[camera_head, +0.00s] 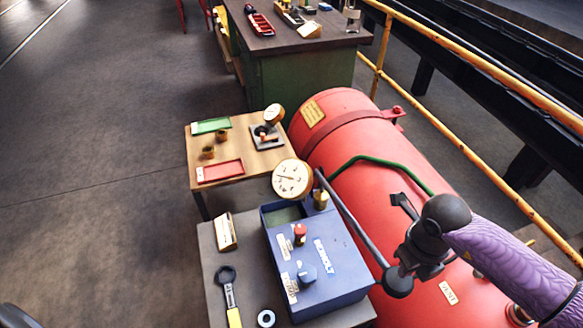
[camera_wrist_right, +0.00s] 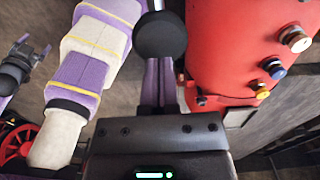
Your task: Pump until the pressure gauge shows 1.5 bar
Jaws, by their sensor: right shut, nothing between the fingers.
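The pressure gauge (camera_head: 291,179) has a round cream dial and stands at the back of the blue pump box (camera_head: 345,262). Its needle points roughly left; the numbers are too small to read. The pump lever (camera_head: 347,218) slopes from beside the gauge down to a black ball knob (camera_head: 398,282) near the box's right side. My right gripper (camera_head: 405,268) is shut and empty, right by the knob; I cannot tell whether it touches. In the right wrist view the knob (camera_wrist_right: 160,37) is in front of the gripper. A dark gripper-like part, likely my left gripper (camera_wrist_right: 16,72), shows at that view's left edge.
A large red boiler (camera_head: 370,165) lies close on the right, with a yellow railing (camera_head: 470,155) behind it. The box has a red knob (camera_head: 300,233) and a blue knob (camera_head: 307,273). A wrench (camera_head: 228,295) lies left of it. A wooden table (camera_head: 235,165) stands behind.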

